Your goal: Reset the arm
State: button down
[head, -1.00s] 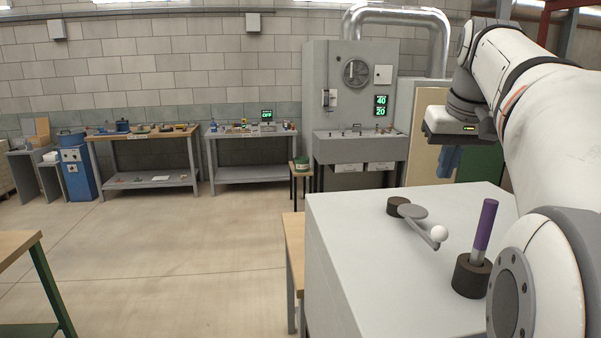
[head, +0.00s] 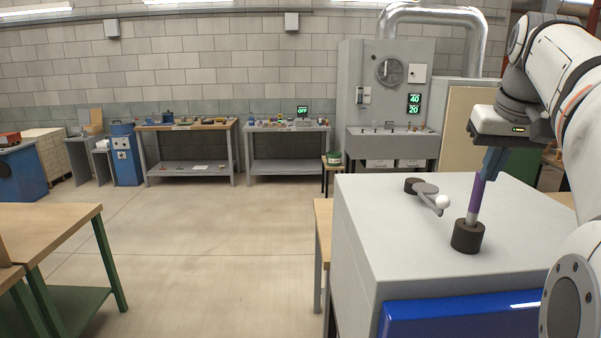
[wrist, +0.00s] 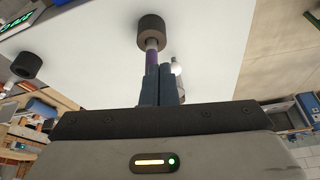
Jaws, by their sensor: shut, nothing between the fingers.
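My gripper (head: 491,162) is at the right of the head view, above the top of a grey machine (head: 390,240). Its blue fingers point down; in the wrist view they (wrist: 160,84) are together with nothing between them. A purple-sleeved lever (head: 475,195) stands upright in a dark round base (head: 467,237). The fingers overlap the lever's upper end in the head view; I cannot tell whether they touch it. The lever also shows just beyond the fingers in the wrist view (wrist: 151,58).
A crank with a white ball knob (head: 442,202) lies on the machine top left of the lever. A blue panel (head: 460,315) is on the machine's front. Workbenches (head: 290,128) and a grey control cabinet (head: 385,100) stand at the back wall. The floor at left centre is clear.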

jog(key=s+a+f, duration=0.5)
jog(key=f, duration=0.5)
jog(key=s+a+f+n+b, duration=0.1)
jog(key=s+a+f, duration=0.4)
jog(key=f, duration=0.5)
jog(key=s+a+f+b, duration=0.1)
jog(key=s+a+f, duration=0.5)
jog(key=f, duration=0.4)
jog(key=shift+a+n+g+y, duration=0.3)
jog(key=shift+a+n, duration=0.1)
jog(key=shift+a, duration=0.3)
jog(key=shift+s, duration=0.15)
